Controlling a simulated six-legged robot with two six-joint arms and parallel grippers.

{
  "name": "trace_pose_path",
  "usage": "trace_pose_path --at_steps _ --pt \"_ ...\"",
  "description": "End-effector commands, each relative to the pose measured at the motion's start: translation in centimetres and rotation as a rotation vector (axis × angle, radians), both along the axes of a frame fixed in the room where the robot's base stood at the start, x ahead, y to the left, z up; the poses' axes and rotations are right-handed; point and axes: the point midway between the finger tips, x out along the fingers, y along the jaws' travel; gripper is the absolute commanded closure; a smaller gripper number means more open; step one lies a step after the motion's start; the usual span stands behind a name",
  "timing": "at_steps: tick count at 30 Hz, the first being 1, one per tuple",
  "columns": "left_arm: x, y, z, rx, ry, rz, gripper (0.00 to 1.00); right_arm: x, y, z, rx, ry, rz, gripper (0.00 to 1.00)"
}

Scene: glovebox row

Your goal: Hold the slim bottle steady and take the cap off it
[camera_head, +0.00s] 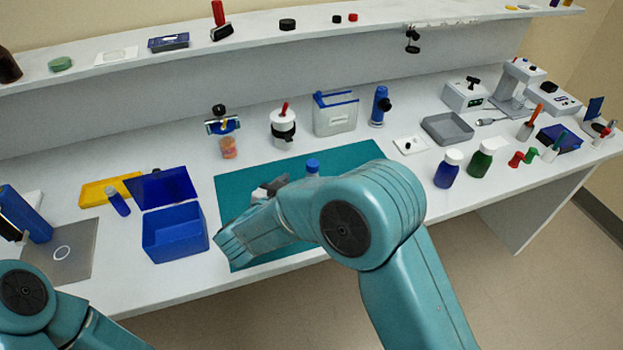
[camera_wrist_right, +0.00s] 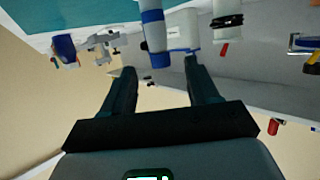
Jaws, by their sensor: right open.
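The slim bottle shows in the head view only as its blue cap (camera_head: 312,166) and a little below it, above the teal mat (camera_head: 365,152); my right arm hides the rest. In the right wrist view, turned upside down, the bottle (camera_wrist_right: 154,32) has a pale body with a blue band, and the blue cap (camera_wrist_right: 160,60) is on it. My right gripper (camera_wrist_right: 159,66) is open, with the cap showing between its fingertips; I cannot tell whether they touch it. My left arm is at the lower left of the head view, its gripper out of frame.
A blue open box (camera_head: 175,238) stands left of the mat. A white container with a blue lid (camera_head: 335,118) and a white jar with a black band (camera_head: 283,127) stand behind it. Capped blue (camera_head: 448,172) and green (camera_head: 480,162) bottles stand to the right.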

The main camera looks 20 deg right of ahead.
Motion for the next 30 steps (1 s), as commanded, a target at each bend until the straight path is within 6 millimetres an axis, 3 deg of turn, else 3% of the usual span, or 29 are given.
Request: trace_pose_path --at_steps 4,21,30 --pt "0.0 0.0 0.5 0.0 0.0 0.0 0.52 2.2 -2.4 -1.0 -0.001 0.002 -0.004 0.4" --pt "0.0 0.0 1.9 0.0 0.0 0.0 0.52 7.5 -7.0 -3.0 0.0 0.0 -0.001 0.4" --pt "0.0 0.0 1.9 0.0 0.0 0.0 0.52 7.9 -7.3 -3.2 0.0 0.0 0.002 0.4"
